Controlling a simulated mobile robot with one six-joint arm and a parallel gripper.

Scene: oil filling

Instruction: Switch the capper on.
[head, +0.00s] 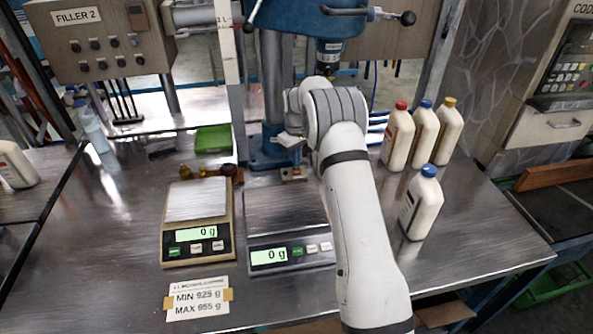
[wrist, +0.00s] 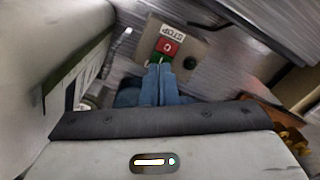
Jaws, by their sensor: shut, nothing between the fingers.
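The capper (head: 268,110) is a blue column machine with a lever, at the back of the steel table. Its small switch box (head: 293,175) sits at the column's foot. In the wrist view the switch box (wrist: 188,52) shows a white STOP label, a red button (wrist: 168,47) marked 0 and a strip of green (wrist: 156,58) beside it. My gripper (wrist: 160,68) is shut and empty, its blue fingertips right at the green part and partly hiding it. I cannot tell whether they touch it. In the head view my arm hides part of the capper.
Two scales (head: 198,240) (head: 290,250) reading 0 g stand in front of the capper. White bottles (head: 423,205) with coloured caps stand to the right of my arm. A green tray (head: 213,139) lies left of the column. An upright post (head: 229,80) is close by.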

